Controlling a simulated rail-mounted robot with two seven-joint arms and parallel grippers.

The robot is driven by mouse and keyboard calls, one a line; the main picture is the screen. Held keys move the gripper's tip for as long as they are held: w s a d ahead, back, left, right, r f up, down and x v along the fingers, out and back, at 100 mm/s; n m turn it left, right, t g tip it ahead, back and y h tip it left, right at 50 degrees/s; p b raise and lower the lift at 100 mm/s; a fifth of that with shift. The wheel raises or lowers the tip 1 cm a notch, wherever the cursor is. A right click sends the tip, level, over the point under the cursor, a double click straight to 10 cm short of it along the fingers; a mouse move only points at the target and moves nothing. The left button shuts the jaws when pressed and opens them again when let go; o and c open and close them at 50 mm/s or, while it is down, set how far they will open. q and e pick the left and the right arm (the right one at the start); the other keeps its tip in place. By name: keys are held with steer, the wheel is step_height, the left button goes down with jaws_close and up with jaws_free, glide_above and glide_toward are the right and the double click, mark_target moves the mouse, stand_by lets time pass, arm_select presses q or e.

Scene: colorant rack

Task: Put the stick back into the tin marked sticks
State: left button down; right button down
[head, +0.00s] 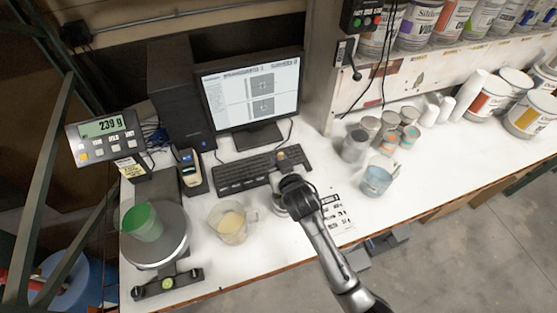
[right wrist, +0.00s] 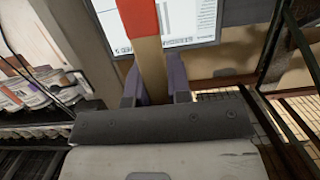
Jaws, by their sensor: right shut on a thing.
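My right gripper (head: 290,183) is over the white bench, in front of the keyboard. In the right wrist view its two fingers (right wrist: 155,88) are shut on a flat wooden stick (right wrist: 149,60) with a red upper part; the stick's far end is cut off by the frame. In the head view the stick cannot be made out clearly. A metal tin (head: 279,206) stands beside and partly behind the gripper. Several small tins (head: 355,146) stand in a group to the right; no "sticks" marking is legible. My left gripper is not in view.
A scale (head: 156,252) with a green cup (head: 142,222) is at left. A beaker of pale yellow liquid (head: 232,225) stands near the gripper. The keyboard (head: 245,172) and monitor (head: 250,90) are behind.

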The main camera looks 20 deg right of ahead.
step_height(320, 180, down, 9)
steer(key=b, duration=0.5)
steer(key=shift+f, duration=0.2)
stand_by(0.3)
steer(key=c, duration=1)
jaws_free()
